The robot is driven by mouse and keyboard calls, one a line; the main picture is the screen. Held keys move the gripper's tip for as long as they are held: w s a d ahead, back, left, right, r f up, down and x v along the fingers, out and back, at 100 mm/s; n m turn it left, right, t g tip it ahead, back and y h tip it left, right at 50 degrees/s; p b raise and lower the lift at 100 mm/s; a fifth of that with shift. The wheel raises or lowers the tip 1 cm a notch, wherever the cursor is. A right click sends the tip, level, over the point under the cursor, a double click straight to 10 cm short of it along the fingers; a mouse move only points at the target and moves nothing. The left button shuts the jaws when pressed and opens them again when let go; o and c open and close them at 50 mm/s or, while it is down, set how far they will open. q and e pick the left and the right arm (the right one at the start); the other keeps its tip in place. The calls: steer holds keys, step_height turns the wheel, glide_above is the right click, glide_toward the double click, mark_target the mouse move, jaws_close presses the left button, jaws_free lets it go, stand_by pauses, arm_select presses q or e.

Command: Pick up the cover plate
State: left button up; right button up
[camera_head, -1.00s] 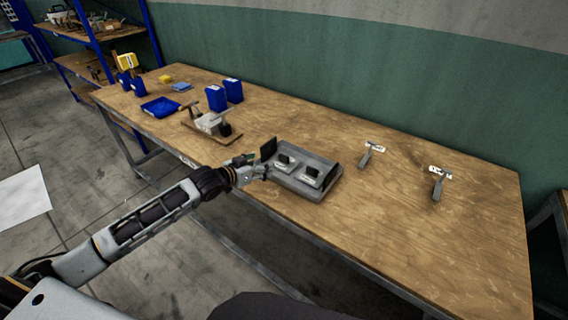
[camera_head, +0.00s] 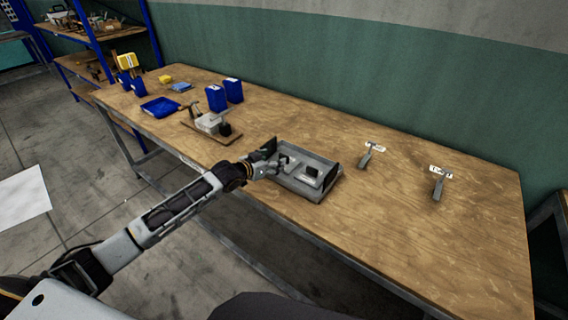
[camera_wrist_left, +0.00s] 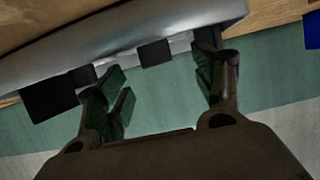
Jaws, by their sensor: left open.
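A grey tray (camera_head: 301,190) stands at the front edge of the workbench. It holds small dark plates: one upright at its left end (camera_head: 269,146), one on a pale block (camera_head: 311,171) and one at its right end (camera_head: 333,174). I cannot tell which is the cover plate. My left gripper (camera_head: 281,163) is over the tray's left part and partly hides its contents. In the left wrist view, its fingers (camera_wrist_left: 161,88) are apart, with a dark square plate (camera_wrist_left: 155,53) beyond the gap and another (camera_wrist_left: 48,100) outside at left. Contact cannot be told. My right gripper is not in view.
A press on a wooden board (camera_head: 211,127) stands left of the tray. Blue bins (camera_head: 217,98) and a blue tray (camera_head: 160,107) are farther left. Two small stands with labels (camera_head: 368,155) (camera_head: 438,183) are to the right. The bench's right front is clear.

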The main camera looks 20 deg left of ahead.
mark_target(283, 156)
arm_select(q)
steer(key=shift+w+d, duration=0.15)
steer(key=shift+w, duration=0.05)
stand_by(0.3)
steer(key=shift+d+x, duration=0.15)
steer(key=shift+x, duration=0.55)
steer(key=shift+d+x, duration=0.15)
steer(key=shift+x, duration=1.6)
steer(key=shift+r, duration=0.15)
steer(key=c, duration=1.4)
